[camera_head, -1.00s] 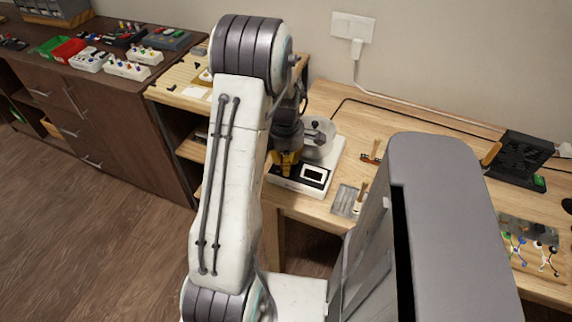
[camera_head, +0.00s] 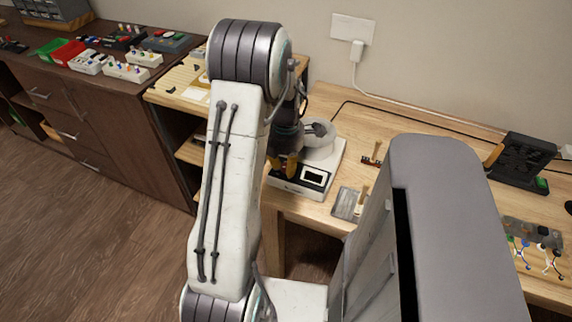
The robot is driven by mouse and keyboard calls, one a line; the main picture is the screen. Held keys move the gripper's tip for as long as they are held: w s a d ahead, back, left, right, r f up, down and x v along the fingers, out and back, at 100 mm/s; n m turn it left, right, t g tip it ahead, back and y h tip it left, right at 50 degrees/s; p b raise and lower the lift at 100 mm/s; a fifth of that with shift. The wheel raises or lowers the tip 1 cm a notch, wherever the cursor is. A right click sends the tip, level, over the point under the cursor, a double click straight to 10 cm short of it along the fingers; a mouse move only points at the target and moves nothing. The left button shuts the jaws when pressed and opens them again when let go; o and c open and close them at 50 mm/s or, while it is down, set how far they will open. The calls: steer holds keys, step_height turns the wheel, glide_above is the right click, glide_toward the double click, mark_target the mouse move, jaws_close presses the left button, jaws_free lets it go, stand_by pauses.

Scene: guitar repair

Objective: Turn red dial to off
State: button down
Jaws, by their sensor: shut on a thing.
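My gripper (camera_head: 283,165), with yellow-orange fingers, is low at the left front of a white device (camera_head: 315,187) on the light wooden table. The device has a small display (camera_head: 313,176) on its dark front panel and a round pot-like part on top. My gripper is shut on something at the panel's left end. The red dial cannot be made out; the fingers and my arm cover that part of the device.
A grey metal plate with a wooden-handled tool (camera_head: 350,202) lies right of the device. A black rack (camera_head: 522,158) stands farther right. A cable runs along the wall. A dark cabinet (camera_head: 110,120) holding small boxes stands at left.

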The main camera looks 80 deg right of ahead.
mark_target(286, 166)
steer(key=shift+a+f, duration=0.1)
steer(key=c, duration=0.9)
jaws_free()
steer(key=shift+c, duration=0.2)
steer(key=shift+r, duration=0.2)
step_height(286, 166, up, 12)
steer(key=shift+f, duration=0.15)
